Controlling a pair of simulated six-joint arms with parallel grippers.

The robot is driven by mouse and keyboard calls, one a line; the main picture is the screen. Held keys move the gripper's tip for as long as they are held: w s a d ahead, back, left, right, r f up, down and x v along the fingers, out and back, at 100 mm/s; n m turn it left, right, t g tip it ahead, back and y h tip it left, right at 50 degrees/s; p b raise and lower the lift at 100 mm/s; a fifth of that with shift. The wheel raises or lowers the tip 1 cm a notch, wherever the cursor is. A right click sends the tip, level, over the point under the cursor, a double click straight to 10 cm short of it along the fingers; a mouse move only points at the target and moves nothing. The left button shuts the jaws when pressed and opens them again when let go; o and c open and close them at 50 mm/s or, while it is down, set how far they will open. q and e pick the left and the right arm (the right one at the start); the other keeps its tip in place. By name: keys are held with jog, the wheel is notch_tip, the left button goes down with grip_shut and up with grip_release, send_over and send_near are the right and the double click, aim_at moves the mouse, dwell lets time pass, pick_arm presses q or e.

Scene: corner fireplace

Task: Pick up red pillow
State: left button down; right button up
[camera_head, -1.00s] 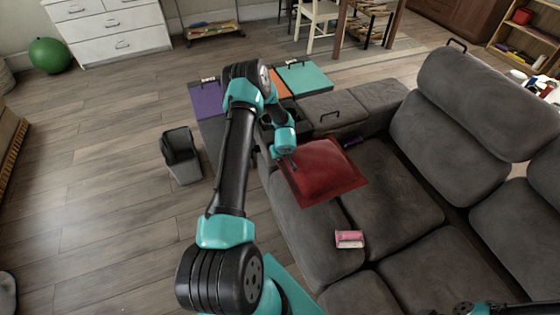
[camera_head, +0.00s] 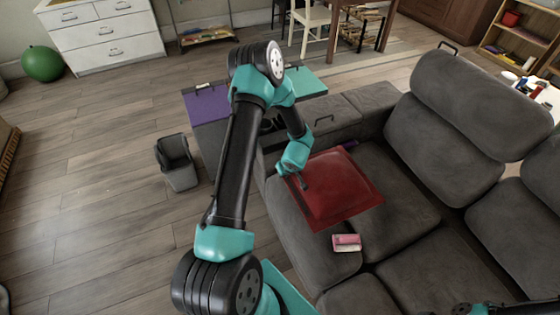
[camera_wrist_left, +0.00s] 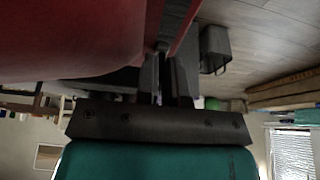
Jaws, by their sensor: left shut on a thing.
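The red pillow (camera_head: 335,188) is over the left seat of the grey sofa in the head view. It looks tilted; whether it is fully clear of the seat I cannot tell. My left gripper (camera_head: 303,181) is at the pillow's left edge and is shut on it. In the left wrist view the red fabric of the pillow (camera_wrist_left: 75,35) fills the upper left, and its edge runs to the gripper fingers (camera_wrist_left: 166,75). Of my right arm only a small part shows at the bottom right of the head view; its gripper is out of view.
The grey sofa (camera_head: 398,195) fills the right side. A pink and white item (camera_head: 346,243) lies on the seat in front of the pillow. A dark bin (camera_head: 178,163) stands on the wooden floor at left. The floor around it is clear.

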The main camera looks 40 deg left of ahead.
aim_at(292, 187)
pick_arm(q)
jog(key=s+d, duration=0.1)
jog(key=d, duration=0.3)
jog(key=s+d, duration=0.1)
jog(key=d, duration=0.1)
jog(key=shift+s+d, duration=0.3)
jog(key=shift+d, duration=0.05)
